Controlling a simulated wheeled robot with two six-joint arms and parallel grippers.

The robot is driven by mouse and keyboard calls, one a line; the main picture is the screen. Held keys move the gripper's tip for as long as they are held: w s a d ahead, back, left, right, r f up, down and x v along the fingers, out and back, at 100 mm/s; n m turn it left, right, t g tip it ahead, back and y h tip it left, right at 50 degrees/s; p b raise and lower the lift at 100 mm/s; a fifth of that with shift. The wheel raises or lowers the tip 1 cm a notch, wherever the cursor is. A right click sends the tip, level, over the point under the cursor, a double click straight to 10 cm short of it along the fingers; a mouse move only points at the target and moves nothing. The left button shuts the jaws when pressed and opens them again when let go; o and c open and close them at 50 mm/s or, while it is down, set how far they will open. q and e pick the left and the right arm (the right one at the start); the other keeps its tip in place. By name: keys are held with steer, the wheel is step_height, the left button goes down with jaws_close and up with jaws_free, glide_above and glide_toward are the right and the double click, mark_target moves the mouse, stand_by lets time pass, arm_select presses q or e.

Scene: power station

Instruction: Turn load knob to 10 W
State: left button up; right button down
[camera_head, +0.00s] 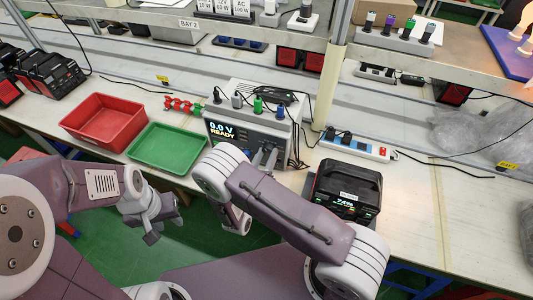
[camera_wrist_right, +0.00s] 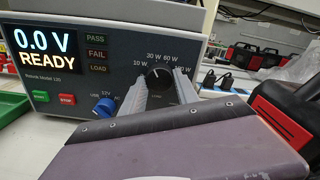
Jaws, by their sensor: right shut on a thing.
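The tester (camera_head: 245,130) stands on the bench, its screen reading 0.0 V READY. Its black load knob (camera_wrist_right: 159,78) shows in the right wrist view, with marks at 10 W, 30 W, 60 W and a higher one around it. Its white pointer looks roughly upward, near 30 W; the exact setting is hard to tell. My right gripper (camera_wrist_right: 161,92) has one finger on each side of the knob and is shut on it. It also shows in the head view (camera_head: 263,158), at the tester's front. My left gripper (camera_head: 165,222) is open and empty, off the bench's front edge.
A blue selector knob (camera_wrist_right: 104,107) and green and red buttons sit left of the load knob. A red bin (camera_head: 103,122) and green tray (camera_head: 168,147) lie left of the tester. A black power station (camera_head: 345,188) and a power strip (camera_head: 355,146) are to its right.

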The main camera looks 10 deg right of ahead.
steer(key=n+p, duration=0.1)
steer(key=n, duration=0.4)
steer(key=shift+n, duration=0.4)
stand_by(0.4)
steer(key=c, duration=0.9)
jaws_free()
steer(key=b+v, duration=0.1)
steer(key=v, duration=0.8)
